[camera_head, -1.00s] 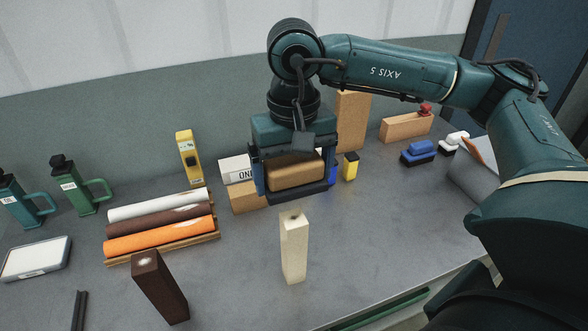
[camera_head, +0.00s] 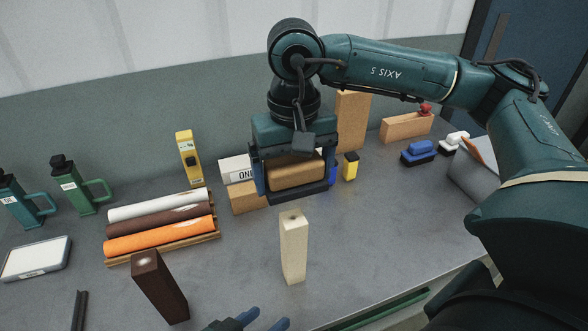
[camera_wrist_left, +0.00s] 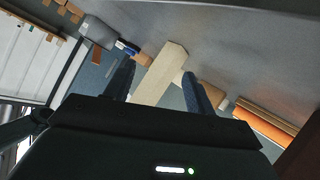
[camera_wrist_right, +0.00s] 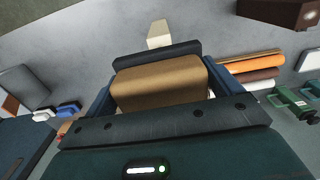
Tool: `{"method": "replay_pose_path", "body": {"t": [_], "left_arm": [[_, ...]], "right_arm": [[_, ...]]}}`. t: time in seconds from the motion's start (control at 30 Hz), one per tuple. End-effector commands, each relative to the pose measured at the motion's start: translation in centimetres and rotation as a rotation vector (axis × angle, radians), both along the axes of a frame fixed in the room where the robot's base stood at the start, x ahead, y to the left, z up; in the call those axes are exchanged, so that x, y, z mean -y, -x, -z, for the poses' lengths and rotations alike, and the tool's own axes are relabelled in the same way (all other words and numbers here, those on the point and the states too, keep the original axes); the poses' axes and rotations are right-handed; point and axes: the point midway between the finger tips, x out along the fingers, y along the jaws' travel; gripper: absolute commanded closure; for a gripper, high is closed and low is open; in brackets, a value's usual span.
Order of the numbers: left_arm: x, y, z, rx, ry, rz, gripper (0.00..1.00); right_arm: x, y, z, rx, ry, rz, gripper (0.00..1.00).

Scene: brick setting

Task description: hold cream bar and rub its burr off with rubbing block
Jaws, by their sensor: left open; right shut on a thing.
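The cream bar (camera_head: 293,250) stands upright on the grey bench, with a small mark on its top end. My right gripper (camera_head: 297,186) is shut on a brown rubbing block (camera_head: 296,170), held behind the cream bar and apart from it. The block also fills the jaws in the right wrist view (camera_wrist_right: 160,82). My left gripper (camera_head: 264,322) is open and empty at the bottom edge, in front of the cream bar and to its left. In the left wrist view the cream bar (camera_wrist_left: 158,75) shows beyond and between the open fingers. I cannot make out the burr clearly.
A dark brown bar (camera_head: 160,288) stands at the front left. White, brown and orange rolls lie on a wooden rack (camera_head: 215,237). Bottles, a yellow tool (camera_head: 189,158), wooden blocks and blue and white brushes line the back. The bench right of the cream bar is clear.

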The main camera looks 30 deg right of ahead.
Motion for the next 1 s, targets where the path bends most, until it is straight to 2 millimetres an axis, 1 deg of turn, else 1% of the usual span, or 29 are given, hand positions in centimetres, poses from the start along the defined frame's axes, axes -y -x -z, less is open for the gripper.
{"method": "replay_pose_path", "body": {"t": [0.03,0.1,0.2,0.3,0.47,0.57,1.0], "left_arm": [[0.8,-1.5,-0.1,0.075,-0.032,0.041,0.45],[1.7,-3.0,-0.2,0.168,-0.074,0.095,0.45],[2.6,-4.6,-0.3,0.266,-0.12,0.156,0.45],[3.1,-5.5,-0.4,0.325,-0.147,0.192,0.45],[3.8,-6.0,-0.2,0.353,-0.16,0.21,0.45],[4.7,-6.3,0.3,0.353,-0.159,0.21,0.45],[9.9,-7.9,3.3,0.352,-0.159,0.208,0.45]], "right_arm": [[0.0,0.0,-0.1,0.001,-0.001,0.0,0.31],[0.0,0.0,-0.1,0.001,-0.001,0.0,0.31],[0.0,0.0,-0.1,0.001,-0.001,0.0,0.31],[0.0,0.0,-0.1,0.001,-0.001,0.0,0.31],[0.0,0.0,-0.1,0.001,-0.001,0.0,0.31],[0.0,0.0,-0.1,0.001,-0.001,0.0,0.31],[0.0,0.0,-0.1,0.001,-0.001,0.0,0.31]]}}
